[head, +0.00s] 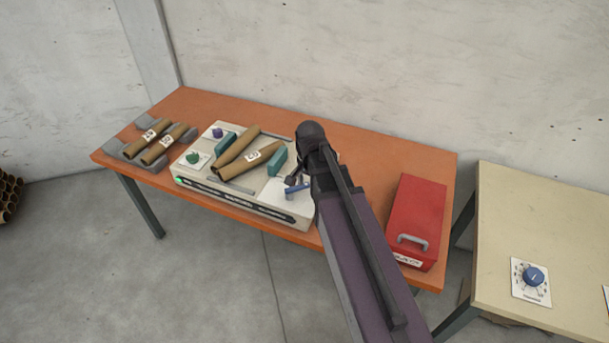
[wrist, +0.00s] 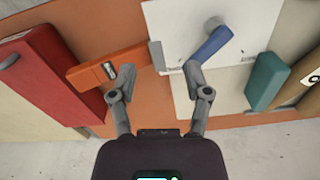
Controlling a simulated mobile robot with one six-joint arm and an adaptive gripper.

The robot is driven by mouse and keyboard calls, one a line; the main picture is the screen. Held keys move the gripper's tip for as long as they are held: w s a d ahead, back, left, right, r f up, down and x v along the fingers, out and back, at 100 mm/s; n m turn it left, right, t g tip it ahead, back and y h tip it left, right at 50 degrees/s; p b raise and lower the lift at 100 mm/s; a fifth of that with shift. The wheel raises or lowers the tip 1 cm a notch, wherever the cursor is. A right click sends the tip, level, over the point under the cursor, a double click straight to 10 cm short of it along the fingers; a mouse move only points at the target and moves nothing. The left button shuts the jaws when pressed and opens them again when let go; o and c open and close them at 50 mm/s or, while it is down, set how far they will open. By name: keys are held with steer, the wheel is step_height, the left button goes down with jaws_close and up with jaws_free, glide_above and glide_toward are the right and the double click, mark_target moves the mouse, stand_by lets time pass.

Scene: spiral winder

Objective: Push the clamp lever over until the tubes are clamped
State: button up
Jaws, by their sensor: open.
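The blue clamp lever (wrist: 212,45) sits on a white plate at the end of the winder (head: 245,205), turning on a grey pivot. It also shows in the head view (head: 299,191), close by my gripper. Two brown tubes (head: 237,147) lie side by side on the winder between two green jaws (head: 277,161); one jaw also shows in the wrist view (wrist: 267,82). I cannot tell whether the jaws press on the tubes. My gripper (wrist: 160,68) is open and empty. Its right fingertip is at the lever's free end; contact is unclear.
An orange box-shaped item (wrist: 108,63) lies near the left finger. A red toolbox (head: 416,215) stands right of my arm. Two more tubes (head: 162,142) rest on grey cradles at the table's left. A beige table (head: 545,210) with a blue dial (head: 533,276) stands at right.

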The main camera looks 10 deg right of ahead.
mark_target(304, 185)
steer(key=w+r+m+p, duration=0.5)
steer(key=w+r+m, duration=0.1)
steer(key=w+m, duration=0.1)
steer(key=shift+w, duration=0.2)
steer(key=shift+f, duration=0.15)
step_height(304, 185, down, 13)
steer(key=b, duration=1.3)
steer(key=shift+f+b, duration=0.2)
steer(key=shift+b, duration=0.2)
